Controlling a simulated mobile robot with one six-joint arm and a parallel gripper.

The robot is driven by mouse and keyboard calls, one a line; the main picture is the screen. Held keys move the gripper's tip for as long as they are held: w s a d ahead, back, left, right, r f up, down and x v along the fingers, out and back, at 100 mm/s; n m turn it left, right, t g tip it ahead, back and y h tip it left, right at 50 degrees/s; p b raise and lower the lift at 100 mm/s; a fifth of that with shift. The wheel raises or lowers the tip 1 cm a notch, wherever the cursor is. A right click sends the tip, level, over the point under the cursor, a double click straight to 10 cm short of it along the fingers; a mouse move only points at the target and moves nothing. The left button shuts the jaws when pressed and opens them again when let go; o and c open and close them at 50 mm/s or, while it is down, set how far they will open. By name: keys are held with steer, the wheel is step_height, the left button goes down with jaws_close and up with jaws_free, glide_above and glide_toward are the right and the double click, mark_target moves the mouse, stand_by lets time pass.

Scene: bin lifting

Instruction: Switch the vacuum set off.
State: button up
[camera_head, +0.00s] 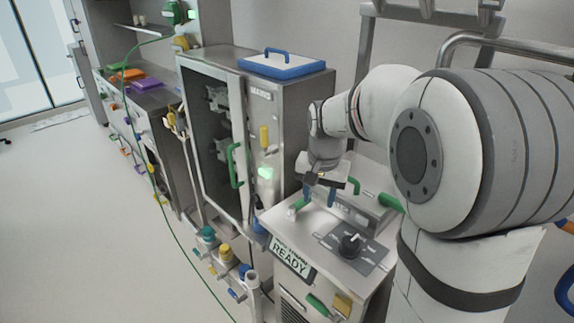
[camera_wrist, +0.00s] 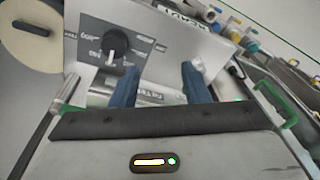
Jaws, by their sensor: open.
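A steel unit (camera_head: 325,230) with a tilted top and a "READY" label (camera_head: 290,259) stands below my arm; I take it to be the vacuum set. Its top carries a black rotary knob (camera_head: 350,243) with a white pointer line on a dark marked plate. The knob also shows at the upper left of the wrist view (camera_wrist: 115,46), but its markings are too small to read surely. My gripper (camera_head: 319,198), with two blue fingers, is open and empty above the unit's top, behind and left of the knob.
A tall cabinet marked "MAINS" (camera_head: 285,110) with a green handle stands to the left, a blue-rimmed lid (camera_head: 281,66) on top. A green cable (camera_head: 160,185) crosses the floor. The left floor is otherwise mostly clear.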

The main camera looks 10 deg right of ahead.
steer(key=w+f+m+g+p, duration=0.1)
steer(key=w+f+m+p, duration=0.2)
steer(key=w, duration=0.9)
steer(key=m+p, duration=0.1)
steer(key=m, duration=0.1)
glide_toward(300, 207)
steer(key=shift+w+d+r, duration=0.15)
steer(key=shift+w+d, duration=0.25)
steer(key=shift+w, duration=0.2)
steer(key=shift+w+d+r, duration=0.15)
steer(key=shift+w+d, duration=0.2)
steer(key=shift+w, duration=0.2)
steer(key=shift+w+f+m, duration=0.15)
steer(key=shift+f+m, duration=0.1)
steer(key=shift+m, duration=0.05)
step_height(300, 207, down, 8)
steer(key=shift+r+p, duration=0.1)
steer(key=shift+p, duration=0.85)
steer(key=shift+c, duration=0.2)
jaws_close()
steer(key=shift+a, duration=0.1)
